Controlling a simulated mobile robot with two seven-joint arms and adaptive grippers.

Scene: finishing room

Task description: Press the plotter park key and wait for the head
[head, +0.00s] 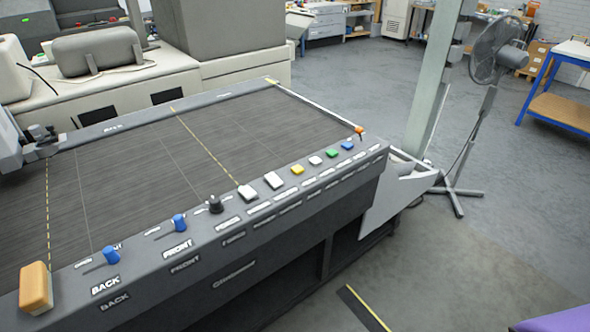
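The plotter's dark flat bed (140,165) fills the left and middle of the head view. Its grey front panel (235,268) carries a row of keys: two white keys (260,186), a yellow key (297,169), a smaller white key (315,160), a green key (331,152) and a blue key (347,145). The labels below them are too small to read, so I cannot tell which is the park key. A grey unit with a dark mechanism (40,136), possibly the plotter head, shows at the left edge. Neither of my grippers is in view.
Blue knobs (180,222), a black knob (215,204) and an orange block (36,289) stand on the panel. An orange-tipped piece (360,129) is at the bed's right corner. A post (428,80) and a fan (492,55) stand right. Floor is open at lower right.

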